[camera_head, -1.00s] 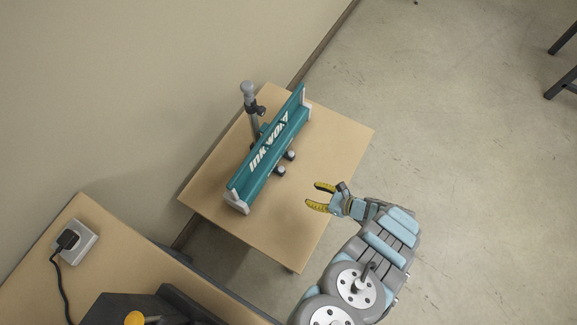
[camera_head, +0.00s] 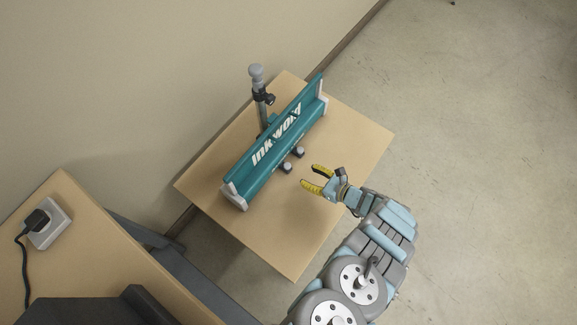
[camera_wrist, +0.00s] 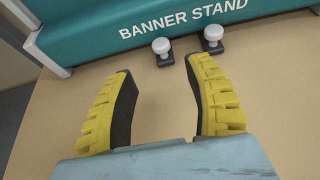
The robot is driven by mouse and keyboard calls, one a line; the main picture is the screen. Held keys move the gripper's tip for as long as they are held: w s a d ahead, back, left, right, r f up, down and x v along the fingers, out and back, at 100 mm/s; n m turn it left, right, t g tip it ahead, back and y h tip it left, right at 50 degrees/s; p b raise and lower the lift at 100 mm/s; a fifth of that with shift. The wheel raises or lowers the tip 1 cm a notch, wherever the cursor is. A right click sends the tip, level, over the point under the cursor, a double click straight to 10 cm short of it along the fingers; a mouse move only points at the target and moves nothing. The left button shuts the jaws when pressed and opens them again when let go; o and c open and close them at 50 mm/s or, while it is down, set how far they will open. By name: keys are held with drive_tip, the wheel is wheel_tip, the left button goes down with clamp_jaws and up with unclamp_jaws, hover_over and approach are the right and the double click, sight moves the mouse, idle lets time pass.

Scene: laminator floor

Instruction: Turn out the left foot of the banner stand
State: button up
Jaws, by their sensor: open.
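The teal banner stand (camera_head: 262,158) lies across the small wooden table, with lettering along its side. It also fills the top of the wrist view (camera_wrist: 100,35). Two small dark feet with pale round knobs sit close together at its near side, the left foot (camera_head: 285,168) and the right foot (camera_head: 298,152). In the wrist view the left foot (camera_wrist: 163,55) is just beyond the space between my fingertips, and the right foot (camera_wrist: 212,42) is farther right. Both feet look tucked close against the stand. My gripper (camera_head: 309,175) is open and empty, apart from both feet.
The table (camera_head: 335,150) is bare on the near and right sides. A grey-topped post (camera_head: 257,80) stands behind the banner stand by the wall. Another desk (camera_head: 75,235) with a plugged-in socket box (camera_head: 52,225) is at lower left.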

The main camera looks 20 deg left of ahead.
sight(289, 166)
drive_tip(key=b+x, duration=0.2)
drive_tip(key=x, duration=0.6)
drive_tip(key=shift+w+a+f+b, duration=0.1)
drive_tip(key=shift+a+f+b, duration=0.2)
drive_tip(key=shift+b, duration=0.1)
drive_tip(key=shift+x, duration=0.75)
drive_tip(key=shift+r, duration=0.1)
clamp_jaws()
